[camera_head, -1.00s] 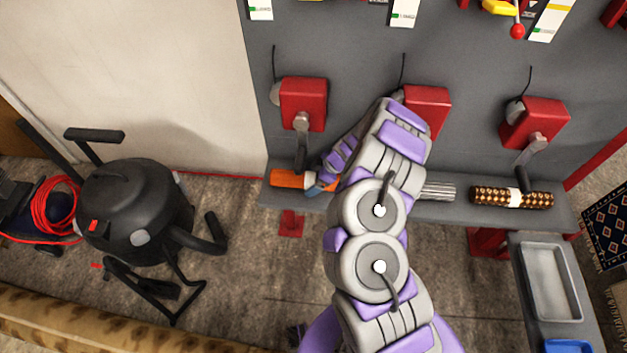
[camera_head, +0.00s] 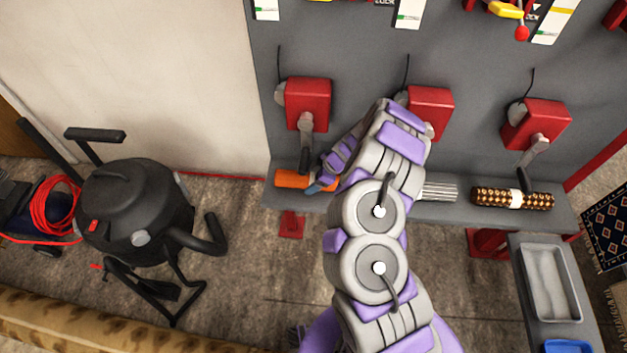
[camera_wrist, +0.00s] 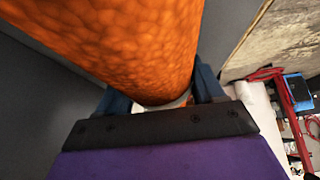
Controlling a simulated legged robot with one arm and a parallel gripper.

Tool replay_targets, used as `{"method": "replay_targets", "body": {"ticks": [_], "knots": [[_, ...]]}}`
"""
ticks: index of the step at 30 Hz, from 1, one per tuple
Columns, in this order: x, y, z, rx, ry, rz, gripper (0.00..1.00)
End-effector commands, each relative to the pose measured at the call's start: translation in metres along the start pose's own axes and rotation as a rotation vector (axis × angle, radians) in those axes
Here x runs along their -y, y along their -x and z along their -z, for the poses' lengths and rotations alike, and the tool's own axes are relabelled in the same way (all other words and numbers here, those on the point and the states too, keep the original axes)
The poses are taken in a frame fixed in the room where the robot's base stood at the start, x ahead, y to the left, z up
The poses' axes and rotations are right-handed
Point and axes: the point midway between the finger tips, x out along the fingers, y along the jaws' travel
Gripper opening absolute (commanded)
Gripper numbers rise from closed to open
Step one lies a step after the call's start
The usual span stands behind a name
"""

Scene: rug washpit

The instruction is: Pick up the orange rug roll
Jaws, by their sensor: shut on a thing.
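The orange rug roll (camera_head: 293,179) lies on the grey shelf (camera_head: 395,214) below the left red box in the head view. My gripper (camera_head: 322,187) is at the roll's right end, with its blue fingers around it. In the wrist view the orange roll (camera_wrist: 130,45) fills the upper middle, and my gripper (camera_wrist: 162,97) is shut on it, one blue finger at each side. My arm hides part of the shelf and the roll's right end in the head view.
A grey striped roll (camera_head: 440,190) and a brown patterned roll (camera_head: 512,198) lie further right on the shelf. Red boxes with grey levers (camera_head: 308,104) hang above. A black vacuum (camera_head: 135,213) stands on the floor at left. A grey tray (camera_head: 551,282) is at lower right.

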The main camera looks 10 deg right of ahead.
Motion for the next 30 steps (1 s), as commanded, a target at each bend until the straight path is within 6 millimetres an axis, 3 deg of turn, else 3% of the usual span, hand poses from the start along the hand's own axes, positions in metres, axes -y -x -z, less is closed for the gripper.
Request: {"method": "replay_targets", "body": {"ticks": [7, 12, 30], "knots": [[-0.001, 0.012, 0.006, -0.002, 0.000, -0.001, 0.25], [-0.002, 0.037, 0.021, -0.005, 0.002, -0.005, 0.25], [0.092, 0.089, -0.050, -0.003, -0.004, 0.001, 0.25]]}}
